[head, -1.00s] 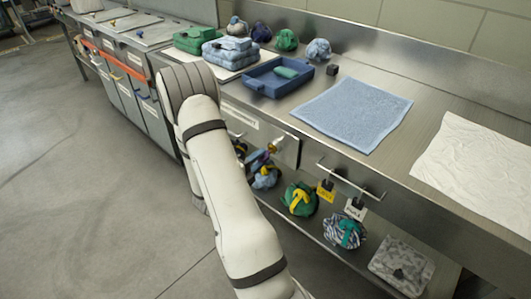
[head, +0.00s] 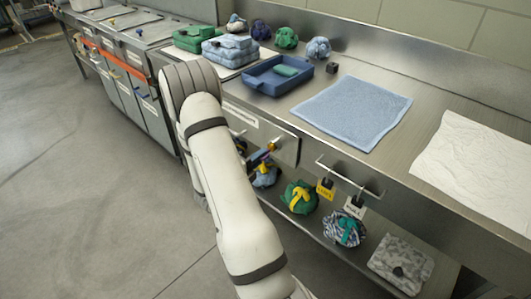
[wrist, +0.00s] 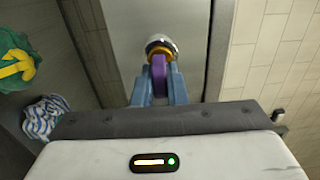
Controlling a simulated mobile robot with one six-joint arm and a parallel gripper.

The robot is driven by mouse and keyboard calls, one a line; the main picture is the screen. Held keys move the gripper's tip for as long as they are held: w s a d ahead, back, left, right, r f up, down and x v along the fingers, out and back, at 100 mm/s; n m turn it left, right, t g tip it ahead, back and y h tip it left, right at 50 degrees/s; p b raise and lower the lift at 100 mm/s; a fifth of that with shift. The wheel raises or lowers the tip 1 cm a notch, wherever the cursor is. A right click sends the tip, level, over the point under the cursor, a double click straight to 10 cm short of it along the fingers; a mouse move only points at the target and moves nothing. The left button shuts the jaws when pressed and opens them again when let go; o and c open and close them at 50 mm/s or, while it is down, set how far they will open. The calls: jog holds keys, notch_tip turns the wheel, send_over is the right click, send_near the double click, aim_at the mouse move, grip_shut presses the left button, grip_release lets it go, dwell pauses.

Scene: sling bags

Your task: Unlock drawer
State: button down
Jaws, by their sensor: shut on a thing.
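My gripper (wrist: 159,88) has blue fingers and is shut on a purple key (wrist: 158,68) in the wrist view. The key points at a round silver lock (wrist: 160,45) with a yellow ring on the drawer front (wrist: 165,15). Its tip meets the lock; how deep it sits is hidden. In the head view the drawer front (head: 287,150) is under the steel counter and looks closed. The key (head: 262,158) shows there as a small purple and yellow shape beside my arm, which hides part of the drawer.
A blue tray (head: 262,88), a blue towel (head: 350,112) and a white cloth (head: 480,160) lie on the counter. A rail (head: 350,178) with yellow and white tags projects to the right of the drawer. Several cloth bundles sit on the shelf below, including a green one (head: 299,197).

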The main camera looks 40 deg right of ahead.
jog(key=m+b, duration=0.1)
jog(key=m, duration=0.1)
jog(key=shift+f+m+b, duration=0.1)
jog(key=shift+m+b, duration=0.2)
jog(key=shift+b, duration=0.05)
jog(key=shift+m, duration=0.6)
jog(key=shift+b, duration=0.3)
jog(key=shift+m, duration=0.4)
jog(key=shift+m+b, duration=1.15)
jog(key=shift+m, duration=0.25)
